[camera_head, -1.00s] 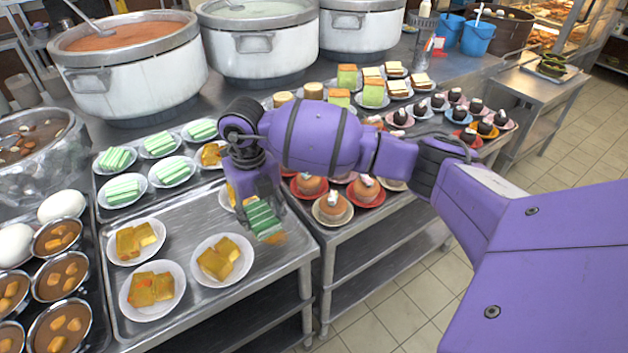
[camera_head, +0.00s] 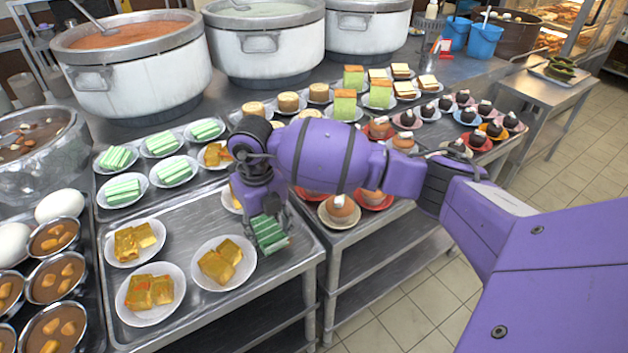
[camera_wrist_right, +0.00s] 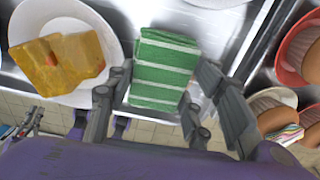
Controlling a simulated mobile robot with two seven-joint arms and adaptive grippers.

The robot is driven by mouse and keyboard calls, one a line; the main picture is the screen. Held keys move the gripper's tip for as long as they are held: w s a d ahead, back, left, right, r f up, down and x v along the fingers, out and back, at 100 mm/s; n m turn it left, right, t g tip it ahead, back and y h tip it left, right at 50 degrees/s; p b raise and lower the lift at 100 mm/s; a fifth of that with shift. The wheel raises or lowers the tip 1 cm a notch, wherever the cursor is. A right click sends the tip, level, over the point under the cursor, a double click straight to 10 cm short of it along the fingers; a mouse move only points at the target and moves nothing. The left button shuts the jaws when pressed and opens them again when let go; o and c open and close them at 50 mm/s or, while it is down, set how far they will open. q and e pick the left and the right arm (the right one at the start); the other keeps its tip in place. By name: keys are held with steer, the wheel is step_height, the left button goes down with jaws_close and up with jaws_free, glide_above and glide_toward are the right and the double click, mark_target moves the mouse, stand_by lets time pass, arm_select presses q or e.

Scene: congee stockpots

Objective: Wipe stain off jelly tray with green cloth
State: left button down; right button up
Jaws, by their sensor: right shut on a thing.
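The green cloth with white stripes (camera_head: 268,232) is folded and held by my right gripper (camera_head: 264,216) over the right part of the jelly tray (camera_head: 195,220), near its right edge. In the right wrist view, the cloth (camera_wrist_right: 163,72) lies between the two dark fingers of the gripper (camera_wrist_right: 162,95). I cannot tell whether the cloth touches the tray. The metal tray bears several white plates of yellow jelly, one (camera_head: 221,262) just left of the cloth. No stain shows; the cloth and gripper hide part of the tray. My left gripper is not in view.
A plate of jelly (camera_wrist_right: 62,60) is close to the cloth in the right wrist view. Cakes on red plates (camera_head: 374,197) stand right of the tray. Green-striped kueh (camera_head: 123,191) are behind it, bowls (camera_head: 56,278) to the left. Large stockpots (camera_head: 137,70) stand at the back.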

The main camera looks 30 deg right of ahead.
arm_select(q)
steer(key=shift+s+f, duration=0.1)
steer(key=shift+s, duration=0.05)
arm_select(e)
steer(key=shift+f, duration=0.1)
steer(key=shift+w+d, duration=0.1)
steer(key=shift+d, duration=1.7)
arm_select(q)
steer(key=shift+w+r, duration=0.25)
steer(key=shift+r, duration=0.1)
arm_select(e)
steer(key=shift+a+f, duration=0.1)
steer(key=shift+a+p, duration=0.35)
steer(key=shift+a, duration=1.25)
steer(key=shift+w+a+f, duration=0.1)
steer(key=shift+a+f, duration=0.05)
steer(key=shift+f, duration=0.05)
steer(key=shift+d+f, duration=0.15)
steer(key=shift+d, duration=0.75)
steer(key=shift+d+f, duration=0.1)
steer(key=shift+d, duration=0.8)
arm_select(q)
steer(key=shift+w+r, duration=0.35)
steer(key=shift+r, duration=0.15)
arm_select(e)
steer(key=shift+f, duration=0.15)
